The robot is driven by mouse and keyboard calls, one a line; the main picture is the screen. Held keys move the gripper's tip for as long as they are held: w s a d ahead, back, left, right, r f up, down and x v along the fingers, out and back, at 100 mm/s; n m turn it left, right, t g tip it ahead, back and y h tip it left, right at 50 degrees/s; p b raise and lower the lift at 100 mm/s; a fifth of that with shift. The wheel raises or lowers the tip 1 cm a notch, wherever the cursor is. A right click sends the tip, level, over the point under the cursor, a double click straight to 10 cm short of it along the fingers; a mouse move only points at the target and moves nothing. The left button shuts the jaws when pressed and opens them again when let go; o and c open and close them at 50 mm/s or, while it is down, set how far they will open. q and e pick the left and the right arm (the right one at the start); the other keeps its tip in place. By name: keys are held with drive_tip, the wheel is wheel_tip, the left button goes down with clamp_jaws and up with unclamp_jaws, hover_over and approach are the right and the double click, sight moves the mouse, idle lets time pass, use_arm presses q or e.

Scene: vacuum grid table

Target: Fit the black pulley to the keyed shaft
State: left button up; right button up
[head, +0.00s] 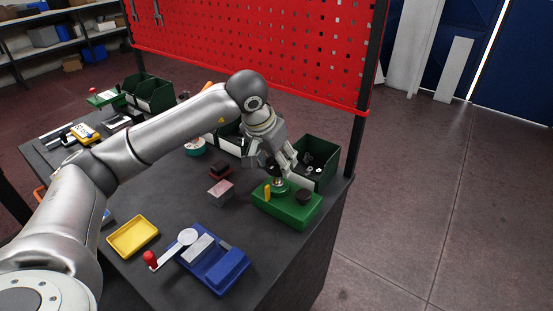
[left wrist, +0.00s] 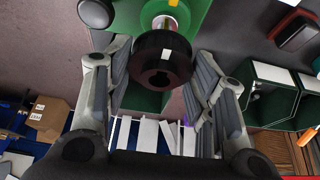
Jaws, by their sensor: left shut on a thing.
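My left gripper (head: 281,168) is above the green base (head: 290,210) in the head view. In the left wrist view it is shut on the black pulley (left wrist: 161,65), which sits between the finger pads with its slotted bore facing the camera and a white mark on its rim. The metal shaft (left wrist: 164,22) shows just beyond the pulley, on the green base (left wrist: 190,12). Whether pulley and shaft touch, I cannot tell. The shaft foot (head: 279,184) shows below the fingers in the head view. My right gripper is in neither view.
On the base are a yellow peg (head: 267,191) and a black knob (head: 304,196). Dark green bins (head: 325,158) stand close behind. A blue fixture (head: 222,272), a yellow tray (head: 132,236) and a pinkish-grey block (head: 220,192) lie to the left. The red pegboard (head: 260,50) borders the back.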

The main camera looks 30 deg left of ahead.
sight(276, 173)
use_arm(q)
drive_tip(key=shift+f, duration=0.15)
idle(0.6)
drive_tip(key=shift+f+b, duration=1.9)
drive_tip(key=shift+f, duration=0.2)
idle(1.4)
drive_tip(key=o, duration=1.2)
drive_tip(key=shift+c, duration=0.2)
drive_tip(key=shift+r, duration=0.15)
drive_tip(key=v, duration=1.2)
